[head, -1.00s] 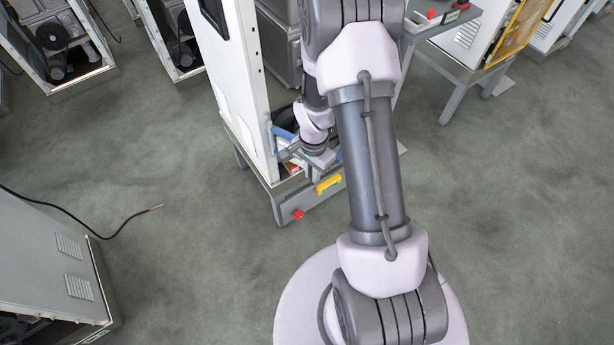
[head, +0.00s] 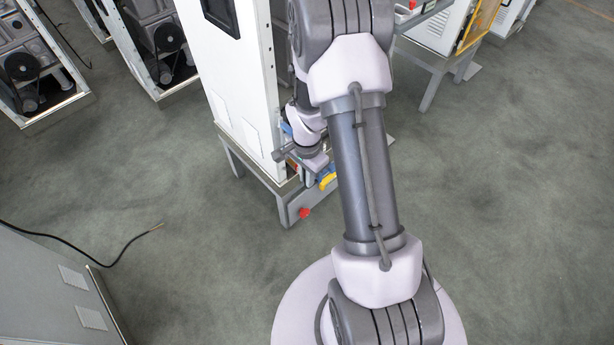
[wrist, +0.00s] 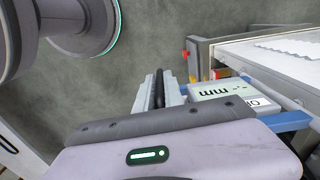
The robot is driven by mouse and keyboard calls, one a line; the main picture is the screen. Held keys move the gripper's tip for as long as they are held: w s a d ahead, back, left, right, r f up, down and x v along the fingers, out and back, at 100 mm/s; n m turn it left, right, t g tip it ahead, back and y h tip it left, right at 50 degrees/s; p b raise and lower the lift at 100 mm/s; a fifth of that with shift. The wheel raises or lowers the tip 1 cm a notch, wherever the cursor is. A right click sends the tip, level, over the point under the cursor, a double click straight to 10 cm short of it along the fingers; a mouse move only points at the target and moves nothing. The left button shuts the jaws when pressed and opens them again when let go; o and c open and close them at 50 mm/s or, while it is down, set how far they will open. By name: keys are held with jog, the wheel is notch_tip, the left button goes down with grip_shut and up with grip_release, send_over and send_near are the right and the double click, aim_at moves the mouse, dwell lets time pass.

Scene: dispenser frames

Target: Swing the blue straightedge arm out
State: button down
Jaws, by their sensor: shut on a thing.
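The blue straightedge arm (wrist: 287,121) shows in the wrist view as a blue bar right of my gripper, partly behind my gripper's body. In the head view a small blue piece (head: 286,128) shows beside my wrist at the cabinet's lower corner. My gripper (wrist: 158,90) is shut, with a dark rod-like piece between its pale fingers. That piece seems to belong to the straightedge arm, but the join is hidden. In the head view my gripper (head: 315,166) is small and mostly covered by my own arm.
The white cabinet (head: 238,85) stands on a grey stand with a red knob (head: 304,212) and a yellow handle (head: 328,181). A loose black cable (head: 100,263) lies on the floor.

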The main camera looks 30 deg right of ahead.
jog(key=shift+s, duration=0.1)
jog(key=c, duration=1.5)
grip_release()
jog(key=shift+r, duration=0.1)
notch_tip(320, 180, up, 17)
jog(key=p, duration=0.7)
jog(key=shift+r, duration=0.1)
